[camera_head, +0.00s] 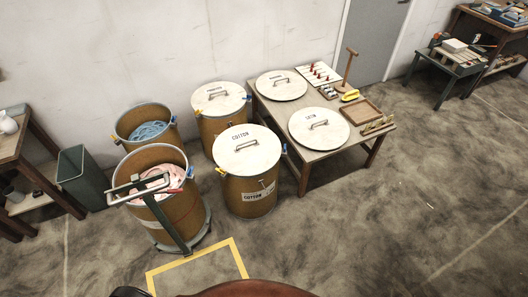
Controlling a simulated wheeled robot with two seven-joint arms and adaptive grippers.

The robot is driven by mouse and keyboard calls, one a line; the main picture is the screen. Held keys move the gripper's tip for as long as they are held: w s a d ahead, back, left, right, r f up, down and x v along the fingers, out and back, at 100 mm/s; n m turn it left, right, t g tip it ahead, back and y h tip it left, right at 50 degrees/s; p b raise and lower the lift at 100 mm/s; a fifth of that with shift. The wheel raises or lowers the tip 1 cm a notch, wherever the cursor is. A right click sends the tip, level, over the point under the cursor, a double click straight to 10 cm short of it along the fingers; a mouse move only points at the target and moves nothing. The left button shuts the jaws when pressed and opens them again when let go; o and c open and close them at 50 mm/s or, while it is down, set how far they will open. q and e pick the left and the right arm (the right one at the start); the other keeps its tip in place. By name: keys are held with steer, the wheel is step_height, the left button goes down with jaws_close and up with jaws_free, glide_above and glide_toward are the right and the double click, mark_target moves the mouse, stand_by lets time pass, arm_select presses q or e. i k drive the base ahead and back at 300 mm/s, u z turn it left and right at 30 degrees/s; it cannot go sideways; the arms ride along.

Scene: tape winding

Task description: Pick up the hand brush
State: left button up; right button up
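A small yellow object (350,96) lies near the back right of the low wooden table (311,156), beside a wooden upright stand (348,70). It may be the hand brush, but it is too small to tell. Neither of my grippers is in view.
Two round lids (319,128) lie on the table, with a shallow wooden tray (361,111). Several drums, including a lidded COTTON drum (249,197), stand left of it. A wheeled trolley holds an open drum (150,160). Floor (400,220) is clear at front right.

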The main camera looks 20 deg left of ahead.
mark_target(350, 96)
steer(key=u, duration=0.2)
steer(key=k, duration=0.3)
steer(key=z, duration=1.5)
steer(key=i, duration=1.9)
steer(key=u, duration=0.25)
steer(key=i, duration=1.75)
steer(key=u, duration=1.05)
steer(key=i, duration=0.95)
steer(key=u, duration=1.05)
